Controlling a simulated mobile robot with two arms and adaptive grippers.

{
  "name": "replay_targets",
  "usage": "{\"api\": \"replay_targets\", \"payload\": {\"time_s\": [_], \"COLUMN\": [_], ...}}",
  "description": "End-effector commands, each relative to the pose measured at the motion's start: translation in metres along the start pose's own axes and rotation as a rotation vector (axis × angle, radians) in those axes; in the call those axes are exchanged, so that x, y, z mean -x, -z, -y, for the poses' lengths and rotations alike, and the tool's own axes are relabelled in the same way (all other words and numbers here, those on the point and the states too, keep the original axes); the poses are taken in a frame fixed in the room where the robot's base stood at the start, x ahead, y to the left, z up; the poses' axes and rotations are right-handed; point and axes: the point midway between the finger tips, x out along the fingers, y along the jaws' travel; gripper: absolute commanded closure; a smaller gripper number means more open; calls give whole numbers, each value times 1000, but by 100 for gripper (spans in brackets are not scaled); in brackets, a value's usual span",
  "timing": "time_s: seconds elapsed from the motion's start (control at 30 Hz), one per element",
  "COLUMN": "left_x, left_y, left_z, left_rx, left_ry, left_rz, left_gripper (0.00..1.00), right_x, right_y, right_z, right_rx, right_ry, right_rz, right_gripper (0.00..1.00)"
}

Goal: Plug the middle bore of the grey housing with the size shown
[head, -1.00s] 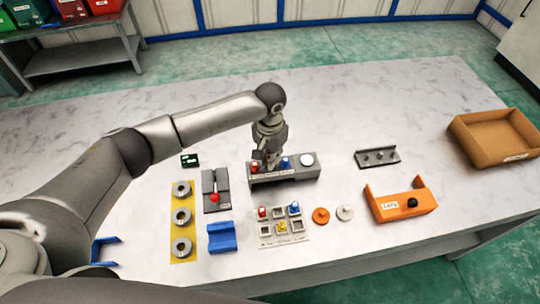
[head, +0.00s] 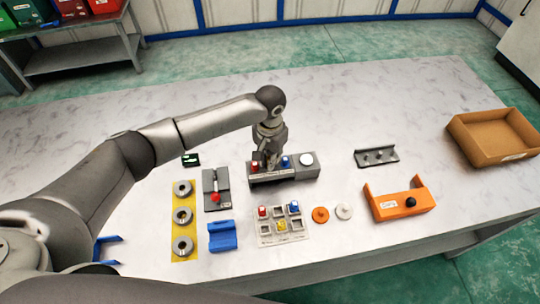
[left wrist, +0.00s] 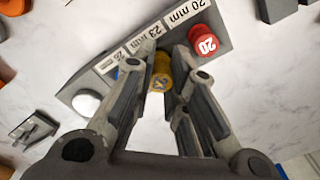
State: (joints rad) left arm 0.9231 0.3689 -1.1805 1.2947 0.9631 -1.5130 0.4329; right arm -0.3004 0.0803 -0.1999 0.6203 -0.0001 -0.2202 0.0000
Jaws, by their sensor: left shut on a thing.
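The grey housing (head: 298,177) stands on the table with labels for 20 mm, 23 mm and 26 mm. A red plug (head: 254,168), marked 20 in the left wrist view (left wrist: 204,42), sits at its 20 mm end. A blue plug (head: 285,163) sits on the other side of the middle. My left gripper (head: 268,162) is over the middle of the housing, shut on a yellow plug (left wrist: 161,76). The fingers hide that plug in the head view; how deep it sits I cannot tell. My right gripper is not in view.
A white round cap (head: 307,159) tops the housing's right end. In front are a plug tray (head: 268,241) with red, blue and yellow plugs, orange (head: 320,215) and white (head: 344,211) discs, and a blue block (head: 222,237). An orange bracket (head: 400,207) and brown bin (head: 486,155) stand right.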

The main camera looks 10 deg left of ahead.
Motion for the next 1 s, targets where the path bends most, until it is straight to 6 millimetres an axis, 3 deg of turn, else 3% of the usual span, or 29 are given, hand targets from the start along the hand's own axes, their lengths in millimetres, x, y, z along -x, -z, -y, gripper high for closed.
{"api": "replay_targets", "payload": {"time_s": [1.0], "left_x": [-8], "left_y": [0], "left_z": [0], "left_rx": [1], "left_ry": [0], "left_rz": [-1], "left_gripper": [98], "right_x": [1], "right_y": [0], "right_z": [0], "right_rx": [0], "right_ry": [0], "right_rz": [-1], "right_gripper": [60]}}
